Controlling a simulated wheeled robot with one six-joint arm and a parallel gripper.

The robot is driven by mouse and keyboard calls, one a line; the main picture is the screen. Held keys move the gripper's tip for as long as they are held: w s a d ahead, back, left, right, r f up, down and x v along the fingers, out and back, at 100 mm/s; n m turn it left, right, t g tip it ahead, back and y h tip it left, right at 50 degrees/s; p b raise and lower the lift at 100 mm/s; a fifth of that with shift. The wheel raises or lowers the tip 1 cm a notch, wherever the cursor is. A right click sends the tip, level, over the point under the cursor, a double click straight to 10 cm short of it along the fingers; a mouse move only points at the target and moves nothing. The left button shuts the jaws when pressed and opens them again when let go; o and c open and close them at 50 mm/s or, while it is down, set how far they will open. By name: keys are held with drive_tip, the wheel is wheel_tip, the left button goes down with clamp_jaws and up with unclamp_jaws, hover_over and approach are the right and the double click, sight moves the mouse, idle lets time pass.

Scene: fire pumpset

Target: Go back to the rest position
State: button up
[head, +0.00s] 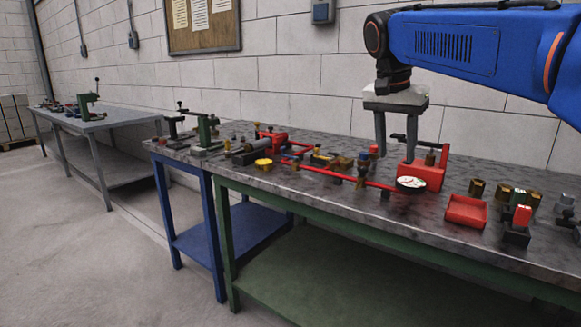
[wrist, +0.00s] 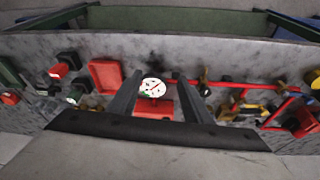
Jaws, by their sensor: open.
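My gripper (head: 394,158) is above the workbench at the right in the head view, fingers pointing down, apart, with nothing seen between them. In the wrist view its two dark fingers (wrist: 159,80) frame a white round gauge (wrist: 152,87) and a red block (wrist: 152,107) on the bench below. In the head view the gauge (head: 410,184) lies at the end of a red pipe, in front of the red vise-like block (head: 421,176). The fingertips appear close to that block; I cannot tell whether they touch it.
The grey bench top (head: 330,205) holds a red pipe (head: 335,177), a red tray (head: 466,211), several brass fittings (head: 477,187) and a green vise (head: 206,134). A block wall (head: 290,80) stands behind. Another bench (head: 110,120) is at far left. The floor (head: 70,250) at front left is clear.

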drive_tip(key=s+d+f+n+t+y, duration=0.2)
drive_tip(key=s+f+n, duration=0.6)
drive_tip(key=s+f, duration=1.9)
drive_tip(key=shift+d+f+n+t, duration=0.35)
drive_tip(key=shift+d+f, duration=0.5)
drive_tip(key=shift+d, duration=0.3)
